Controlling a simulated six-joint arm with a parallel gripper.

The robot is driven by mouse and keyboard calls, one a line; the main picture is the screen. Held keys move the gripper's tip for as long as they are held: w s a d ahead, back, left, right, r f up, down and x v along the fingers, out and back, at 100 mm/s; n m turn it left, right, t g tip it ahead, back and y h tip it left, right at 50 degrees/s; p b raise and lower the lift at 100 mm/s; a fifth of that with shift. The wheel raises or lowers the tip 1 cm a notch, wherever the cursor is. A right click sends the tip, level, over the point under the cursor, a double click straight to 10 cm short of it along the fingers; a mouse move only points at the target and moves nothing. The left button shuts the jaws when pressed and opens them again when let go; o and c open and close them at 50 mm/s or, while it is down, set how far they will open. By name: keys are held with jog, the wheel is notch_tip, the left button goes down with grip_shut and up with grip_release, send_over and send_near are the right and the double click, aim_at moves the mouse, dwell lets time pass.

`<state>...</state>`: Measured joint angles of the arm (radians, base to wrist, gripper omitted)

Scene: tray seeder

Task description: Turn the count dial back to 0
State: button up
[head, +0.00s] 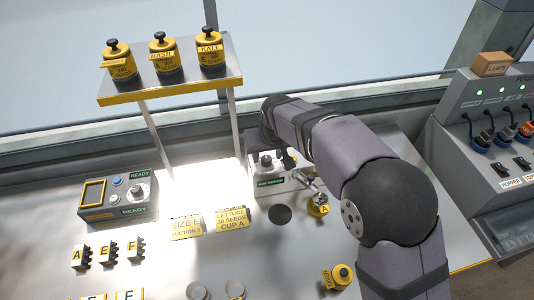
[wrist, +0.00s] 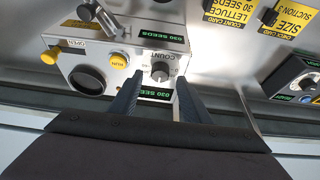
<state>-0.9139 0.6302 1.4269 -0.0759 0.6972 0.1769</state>
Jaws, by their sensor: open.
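The count dial (wrist: 160,72) is a small grey knob on the light panel of the seeder, beside the printed word COUNT. A green display (wrist: 157,94) by it reads 030 SEEDS. The dial's pointer is too small to read. My gripper (wrist: 160,80) is open, with one dark finger on each side of the dial in the wrist view. I cannot tell whether the fingers touch it. In the head view the seeder (head: 268,187) stands at the centre, partly hidden by my arm.
A yellow RUN button (wrist: 118,60) and a black round opening (wrist: 88,82) sit beside the dial. A shelf (head: 170,86) with three seed canisters stands behind. A READY control box (head: 112,211) is at left. A power panel (head: 478,150) with cables is at right.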

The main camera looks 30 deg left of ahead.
aim_at(266, 161)
jog(key=shift+x, duration=1.1)
jog(key=shift+c, duration=0.6)
jog(key=c, duration=0.9)
